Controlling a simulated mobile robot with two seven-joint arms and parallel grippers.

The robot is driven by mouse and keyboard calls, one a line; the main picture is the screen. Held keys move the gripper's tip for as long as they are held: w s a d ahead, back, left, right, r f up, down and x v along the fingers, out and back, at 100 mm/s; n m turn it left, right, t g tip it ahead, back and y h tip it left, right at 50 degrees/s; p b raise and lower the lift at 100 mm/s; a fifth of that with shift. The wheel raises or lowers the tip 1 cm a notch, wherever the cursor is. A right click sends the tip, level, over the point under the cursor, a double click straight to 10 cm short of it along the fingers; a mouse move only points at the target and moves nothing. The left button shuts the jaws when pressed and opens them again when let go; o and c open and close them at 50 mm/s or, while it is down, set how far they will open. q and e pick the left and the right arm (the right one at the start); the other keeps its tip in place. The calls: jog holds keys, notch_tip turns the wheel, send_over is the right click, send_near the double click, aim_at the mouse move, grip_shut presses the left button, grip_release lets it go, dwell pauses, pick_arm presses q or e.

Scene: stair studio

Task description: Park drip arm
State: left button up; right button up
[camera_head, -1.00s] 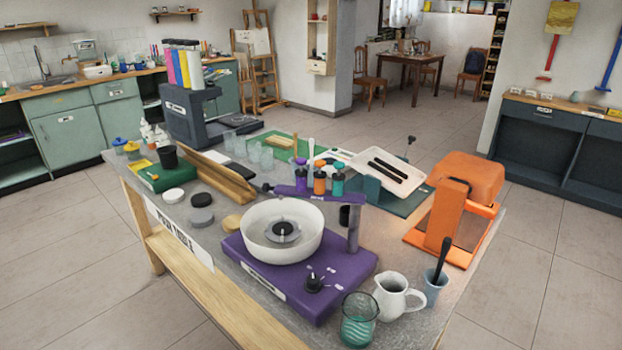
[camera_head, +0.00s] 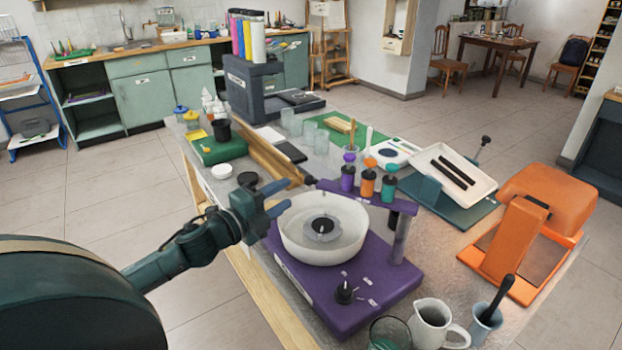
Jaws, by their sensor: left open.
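The drip arm (camera_head: 352,193) is a purple bar on a grey post (camera_head: 400,238) at the right of the purple machine base (camera_head: 340,300). It runs left from the post along the far side of the white bowl (camera_head: 315,256), with its dark tip at the left end. Purple, orange and teal bottles (camera_head: 368,183) show above it. My left gripper (camera_head: 285,198) is open and empty, its blue fingers just left of the arm's tip, near the bowl's left rim. I see a gap to the tip, but cannot judge depth. My right gripper is out of view.
A wooden rail (camera_head: 268,160), a dark disc (camera_head: 247,179) and clear glasses (camera_head: 308,134) stand beyond my gripper. A white jug (camera_head: 430,325), a glass (camera_head: 390,335) and an orange press (camera_head: 520,240) stand near and right. The floor left of the table is clear.

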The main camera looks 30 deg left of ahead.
aim_at(309, 180)
pick_arm(q)
jog(key=w, duration=0.3)
jog(key=w+d, duration=0.1)
jog(key=w, duration=0.1)
jog(key=w+p, duration=0.1)
jog(key=w, duration=0.2)
jog(key=shift+w+d, duration=0.3)
jog(key=shift+c, duration=0.4)
grip_shut()
